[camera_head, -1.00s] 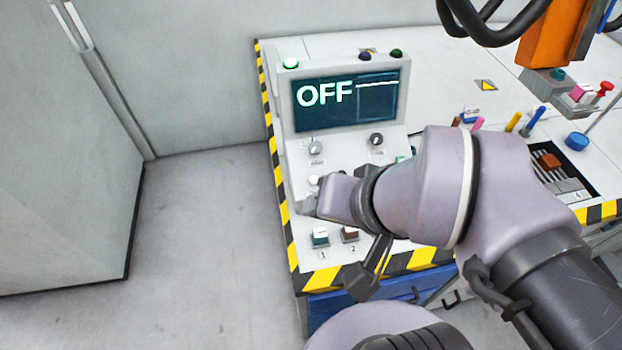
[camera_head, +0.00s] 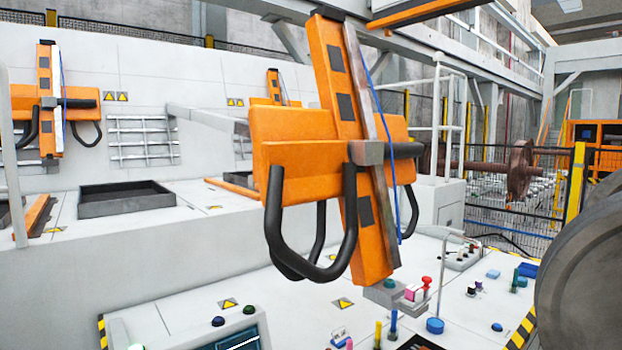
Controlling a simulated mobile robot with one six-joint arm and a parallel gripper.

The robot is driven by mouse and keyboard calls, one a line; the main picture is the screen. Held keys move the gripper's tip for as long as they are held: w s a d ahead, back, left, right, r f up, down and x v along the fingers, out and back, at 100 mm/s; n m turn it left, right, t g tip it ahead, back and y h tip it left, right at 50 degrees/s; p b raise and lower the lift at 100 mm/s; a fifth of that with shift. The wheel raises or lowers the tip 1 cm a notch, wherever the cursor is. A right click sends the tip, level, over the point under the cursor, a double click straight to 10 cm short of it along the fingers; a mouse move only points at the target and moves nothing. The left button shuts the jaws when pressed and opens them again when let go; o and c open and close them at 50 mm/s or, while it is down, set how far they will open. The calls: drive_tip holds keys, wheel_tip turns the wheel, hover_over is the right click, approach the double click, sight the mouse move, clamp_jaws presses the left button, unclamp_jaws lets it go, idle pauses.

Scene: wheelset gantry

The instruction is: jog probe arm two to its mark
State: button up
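A large orange probe arm (camera_head: 345,150) with a tall slanted rail stands close in the middle of the view. Black hoses loop below it, and its grey foot (camera_head: 388,296) hangs low over the white desk. A second orange probe arm (camera_head: 45,105) is on the wall side at the left. A third (camera_head: 275,90) is partly hidden behind the near one. No number or mark for arm two can be read. Only the top of the control console (camera_head: 235,335) shows at the bottom edge, with its screen mostly cut off. My gripper is out of view.
The white desk (camera_head: 300,290) carries a blue knob (camera_head: 435,325), a red button (camera_head: 427,281) and several small coloured parts. A black tray (camera_head: 125,198) lies at the left. A rusty wheelset (camera_head: 520,170) stands behind a fence.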

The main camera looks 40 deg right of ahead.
idle(0.3)
clamp_jaws()
idle(1.6)
